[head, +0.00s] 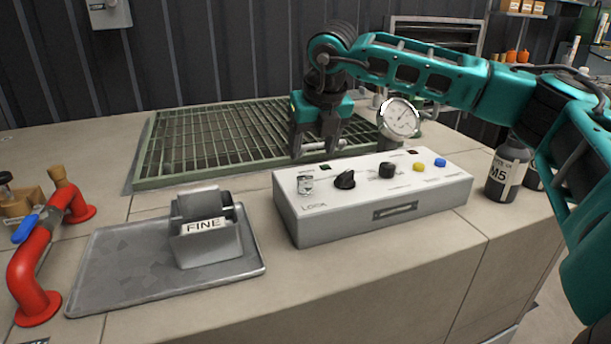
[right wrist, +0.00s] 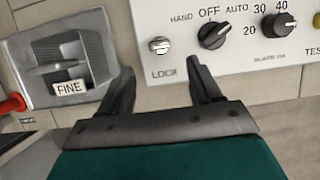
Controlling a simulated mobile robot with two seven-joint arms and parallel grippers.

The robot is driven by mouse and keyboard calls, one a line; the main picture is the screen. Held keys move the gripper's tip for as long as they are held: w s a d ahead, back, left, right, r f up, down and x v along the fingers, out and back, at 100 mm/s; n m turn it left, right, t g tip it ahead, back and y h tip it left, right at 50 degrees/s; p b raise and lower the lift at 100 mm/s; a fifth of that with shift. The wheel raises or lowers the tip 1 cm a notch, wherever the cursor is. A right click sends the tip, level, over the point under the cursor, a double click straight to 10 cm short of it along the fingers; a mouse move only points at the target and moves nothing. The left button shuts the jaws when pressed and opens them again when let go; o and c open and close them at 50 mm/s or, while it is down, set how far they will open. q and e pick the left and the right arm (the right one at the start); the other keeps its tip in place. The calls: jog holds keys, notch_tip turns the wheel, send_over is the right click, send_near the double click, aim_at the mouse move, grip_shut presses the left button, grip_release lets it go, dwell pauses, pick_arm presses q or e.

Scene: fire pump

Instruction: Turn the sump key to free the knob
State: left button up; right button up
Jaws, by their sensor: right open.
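The white control box (head: 375,200) stands on the bench. At its left end is the small silver sump key (head: 305,185), above the word LOCK; it also shows in the right wrist view (right wrist: 160,46). Just right of it is the black knob (head: 345,180), marked HAND, OFF, AUTO; in the right wrist view the knob (right wrist: 213,34) has its pointer up and to the right. My right gripper (head: 316,148) hangs above and behind the key end of the box, open and empty. In the right wrist view the key lies between and beyond the fingertips (right wrist: 160,65). My left gripper is out of view.
A second dark knob (head: 387,170), a yellow button (head: 419,167) and a blue button (head: 440,162) are on the box. A gauge (head: 399,118) stands behind it. A FINE holder (head: 205,238) sits on a metal tray (head: 110,270) at left. A bottle (head: 507,170) stands right.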

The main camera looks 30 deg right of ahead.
aim_at(306, 176)
jog(key=x, duration=0.9)
jog(key=shift+b, duration=0.35)
jog(key=shift+c, duration=0.5)
jog(key=c, duration=0.9)
jog(key=shift+c, duration=0.2)
